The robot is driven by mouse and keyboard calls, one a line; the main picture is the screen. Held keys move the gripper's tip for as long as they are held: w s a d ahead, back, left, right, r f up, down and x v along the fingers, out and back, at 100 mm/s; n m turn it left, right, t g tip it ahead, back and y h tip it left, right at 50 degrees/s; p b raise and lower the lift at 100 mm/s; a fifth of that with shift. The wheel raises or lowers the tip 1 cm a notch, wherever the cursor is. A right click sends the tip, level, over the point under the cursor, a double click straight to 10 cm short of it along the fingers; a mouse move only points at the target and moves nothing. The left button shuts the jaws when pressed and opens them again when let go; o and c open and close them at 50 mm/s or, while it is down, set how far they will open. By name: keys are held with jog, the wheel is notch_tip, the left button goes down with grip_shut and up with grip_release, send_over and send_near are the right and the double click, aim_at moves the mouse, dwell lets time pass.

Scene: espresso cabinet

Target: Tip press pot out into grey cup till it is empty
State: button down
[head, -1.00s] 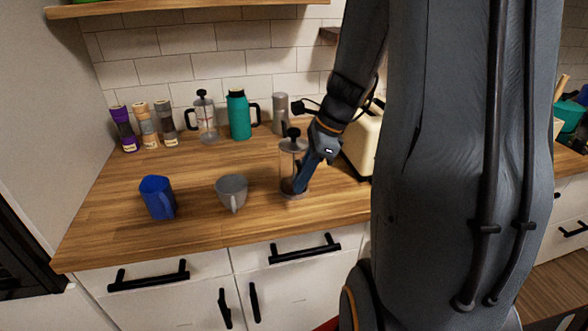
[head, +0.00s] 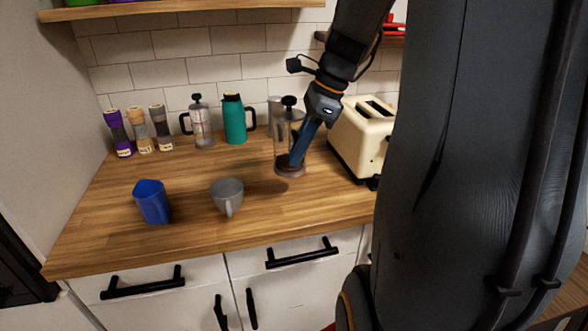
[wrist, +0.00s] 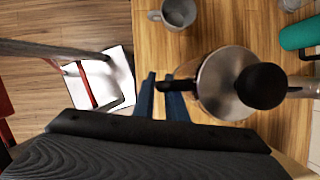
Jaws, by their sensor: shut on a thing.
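The press pot (head: 283,138) is a clear glass cylinder with a black knob and a dark layer at its bottom. It is upright, to the right of and behind the grey cup. My gripper (head: 297,158) is shut on its handle, on the right side of the pot. In the wrist view the blue fingers (wrist: 170,84) close on the black handle beside the steel lid (wrist: 222,84). The grey cup (head: 227,190) stands upright on the counter, and also shows at the top of the wrist view (wrist: 179,12). Its inside contents cannot be told.
A blue mug (head: 152,202) stands left of the cup. A second press pot (head: 201,128), a teal flask (head: 235,121) and several spice jars (head: 140,132) line the wall. A cream toaster (head: 358,138) is close right of the pot. Counter around the cup is clear.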

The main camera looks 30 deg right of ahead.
aim_at(281, 131)
jog(key=shift+w+r, duration=0.15)
jog(key=shift+r, duration=0.3)
jog(key=shift+w+r+n, duration=0.15)
jog(key=shift+w+n, duration=0.05)
jog(key=shift+n, duration=0.1)
jog(key=w+n+g, duration=0.1)
jog(key=w+n, duration=0.1)
jog(key=n, duration=0.1)
jog(key=w+n+g, duration=0.1)
jog(key=w+n, duration=0.2)
jog(key=w+n+g+p, duration=0.1)
jog(key=w+n, duration=0.2)
jog(key=shift+w+d+f+g, duration=0.2)
jog(key=shift+w+d+g, duration=0.05)
jog(key=shift+d+g, duration=0.05)
jog(key=w+a+f+n+h, duration=0.2)
jog(key=w+a+n, duration=0.1)
jog(key=w+n, duration=0.4)
jog(key=w+a+f+n+h+p, duration=0.1)
jog(key=w+a+f+n+h, duration=0.2)
jog(key=w+n, duration=0.5)
jog(key=w+a+f+n+h+p, duration=0.1)
jog(key=w+a+f+n+h, duration=0.2)
jog(key=w+n, duration=0.5)
jog(key=shift+a+n, duration=0.15)
jog(key=shift+n, duration=1.55)
jog(key=shift+r+p, duration=0.1)
jog(key=shift+p, duration=0.3)
